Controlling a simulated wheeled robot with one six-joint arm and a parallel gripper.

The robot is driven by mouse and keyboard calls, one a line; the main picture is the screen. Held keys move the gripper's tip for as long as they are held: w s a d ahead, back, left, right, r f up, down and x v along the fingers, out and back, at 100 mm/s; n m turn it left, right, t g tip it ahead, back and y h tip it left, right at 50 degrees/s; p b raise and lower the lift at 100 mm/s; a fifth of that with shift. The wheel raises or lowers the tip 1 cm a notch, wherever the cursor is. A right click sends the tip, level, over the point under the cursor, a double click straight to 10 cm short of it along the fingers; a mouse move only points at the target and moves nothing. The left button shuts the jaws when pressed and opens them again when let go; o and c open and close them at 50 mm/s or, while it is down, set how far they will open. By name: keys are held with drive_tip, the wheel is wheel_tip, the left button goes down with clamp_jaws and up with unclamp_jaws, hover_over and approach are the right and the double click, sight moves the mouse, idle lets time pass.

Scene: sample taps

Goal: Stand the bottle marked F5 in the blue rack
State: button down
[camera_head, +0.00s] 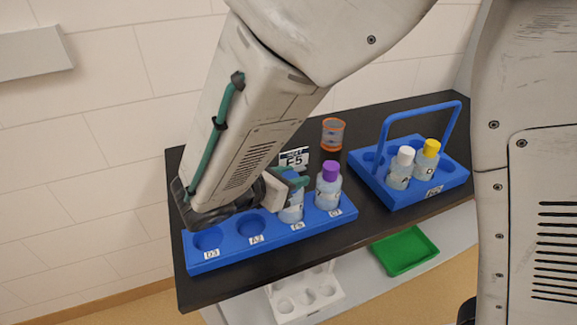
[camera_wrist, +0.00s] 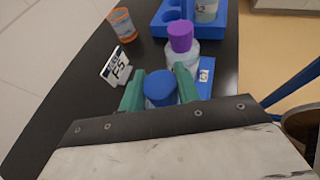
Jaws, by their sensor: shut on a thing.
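My gripper (camera_head: 288,182) is shut on a bottle with a blue cap. The bottle (camera_head: 291,211) is pale blue and partly hidden by my fingers in the head view. In the wrist view its blue cap (camera_wrist: 160,87) sits between the green fingers. The bottle is upright at the third place of the long blue rack (camera_head: 225,253); I cannot tell whether its base is down in the hole. Its own mark is not readable. A small sign (camera_head: 294,159) behind the rack reads "NEXT F5"; it also shows in the wrist view (camera_wrist: 116,68).
A purple-capped bottle (camera_head: 328,188) stands in the rack's right-end place, close to my gripper. The two left holes are empty. A blue handled carrier (camera_head: 414,198) holds a white-capped and a yellow-capped bottle. An orange-rimmed cup (camera_head: 333,134) stands behind. A green tray (camera_head: 404,252) lies lower.

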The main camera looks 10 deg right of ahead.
drive_tip(key=shift+f, duration=0.15)
drive_tip(key=c, duration=1)
unclamp_jaws()
